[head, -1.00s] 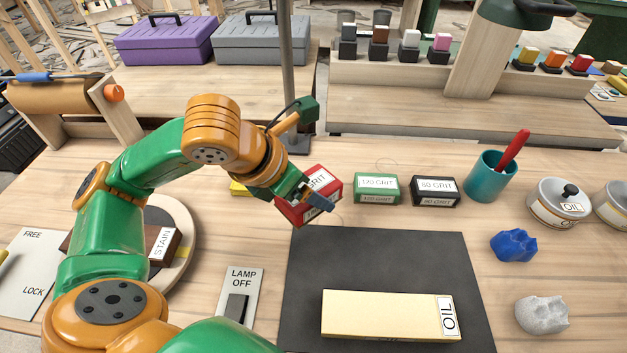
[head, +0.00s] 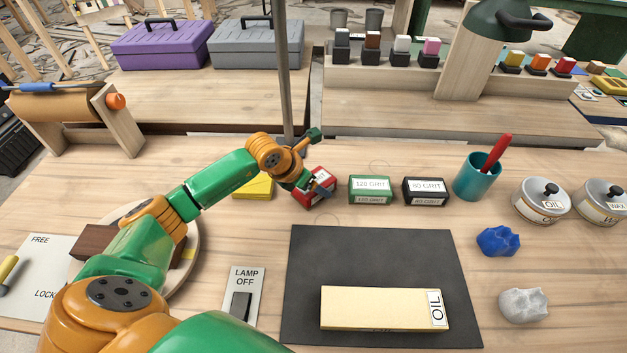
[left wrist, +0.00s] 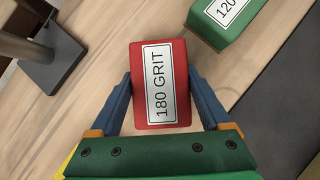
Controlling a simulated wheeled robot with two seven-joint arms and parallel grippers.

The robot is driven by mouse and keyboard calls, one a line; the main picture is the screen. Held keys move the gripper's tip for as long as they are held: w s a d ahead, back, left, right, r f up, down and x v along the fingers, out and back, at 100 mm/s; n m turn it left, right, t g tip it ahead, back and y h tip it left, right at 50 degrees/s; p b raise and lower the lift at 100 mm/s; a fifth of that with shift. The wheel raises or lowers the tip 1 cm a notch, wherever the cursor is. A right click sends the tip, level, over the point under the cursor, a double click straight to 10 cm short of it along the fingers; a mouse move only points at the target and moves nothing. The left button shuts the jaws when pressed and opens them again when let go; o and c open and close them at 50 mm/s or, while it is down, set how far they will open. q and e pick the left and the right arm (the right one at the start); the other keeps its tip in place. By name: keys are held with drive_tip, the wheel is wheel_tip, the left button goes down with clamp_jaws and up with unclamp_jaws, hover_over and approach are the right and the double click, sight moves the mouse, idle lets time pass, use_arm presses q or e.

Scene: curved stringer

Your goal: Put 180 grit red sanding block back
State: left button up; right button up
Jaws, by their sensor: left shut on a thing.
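The red 180 grit sanding block (head: 327,178) is in my left gripper (head: 314,190), to the left of the green 120 grit block (head: 370,189). In the left wrist view the red block (left wrist: 160,62) sits between the two blue fingers of the gripper (left wrist: 163,108), its label facing up. It is at or close to the table top; I cannot tell if it touches. The black 80 grit block (head: 425,191) stands right of the green one. My right gripper is not in view.
A yellow block (head: 254,187) lies left of the red one, partly behind my arm. A grey post (head: 285,80) stands just behind. A dark mat (head: 320,260) with a cream board (head: 375,308) lies in front. A teal cup (head: 474,177) stands to the right.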

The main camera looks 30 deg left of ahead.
use_arm(q)
drive_tip(key=shift+f, duration=0.2)
drive_tip(key=o, duration=1.1)
drive_tip(key=shift+r, duration=0.1)
drive_tip(key=shift+o, duration=0.2)
drive_tip(key=shift+r, duration=0.1)
drive_tip(key=shift+a+r, duration=0.1)
drive_tip(key=shift+r, duration=0.15)
drive_tip(key=b+v, duration=0.1)
drive_tip(key=v, duration=1)
drive_tip(key=shift+s+r+b, duration=0.25)
drive_tip(key=shift+b, duration=0.1)
